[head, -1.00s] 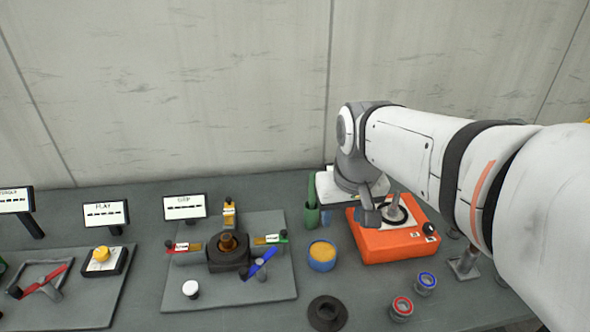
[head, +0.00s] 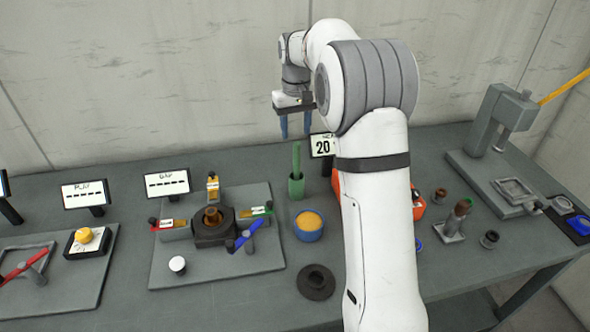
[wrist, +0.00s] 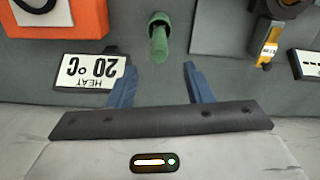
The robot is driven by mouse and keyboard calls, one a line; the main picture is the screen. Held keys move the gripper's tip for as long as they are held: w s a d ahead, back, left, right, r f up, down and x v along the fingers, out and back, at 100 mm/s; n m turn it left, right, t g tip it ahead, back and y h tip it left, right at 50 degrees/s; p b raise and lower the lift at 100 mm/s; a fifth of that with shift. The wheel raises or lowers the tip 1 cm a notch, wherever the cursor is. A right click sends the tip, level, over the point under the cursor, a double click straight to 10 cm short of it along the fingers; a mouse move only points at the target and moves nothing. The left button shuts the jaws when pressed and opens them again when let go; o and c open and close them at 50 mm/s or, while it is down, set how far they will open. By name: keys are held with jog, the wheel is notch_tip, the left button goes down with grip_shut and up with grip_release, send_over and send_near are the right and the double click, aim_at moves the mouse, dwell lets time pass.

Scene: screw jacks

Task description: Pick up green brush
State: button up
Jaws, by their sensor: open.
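The green brush (head: 296,157) stands upright in a small green cup (head: 296,188) near the back of the bench, and only its handle shows above the rim. In the wrist view the brush (wrist: 159,44) is just ahead of the fingertips, roughly midway between them. My gripper (head: 296,130) is open and empty, its blue fingers pointing down above the brush handle in the head view. Both fingers of my gripper (wrist: 160,72) are apart in the wrist view, and neither appears to touch the brush.
A blue bowl (head: 308,232) with yellow contents stands in front of the cup. A "20 °C" sign (wrist: 90,70) and an orange device (wrist: 62,15) are beside it. A grey plate (head: 175,262) with a dark fixture lies left. My arm hides part of the bench.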

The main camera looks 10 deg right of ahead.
aim_at(297, 152)
jog(key=f, duration=0.2)
jog(key=f+p, duration=0.1)
jog(key=f, duration=0.5)
jog(key=shift+s+p, duration=0.3)
jog(key=shift+p, duration=0.05)
jog(key=shift+r, duration=0.1)
grip_shut()
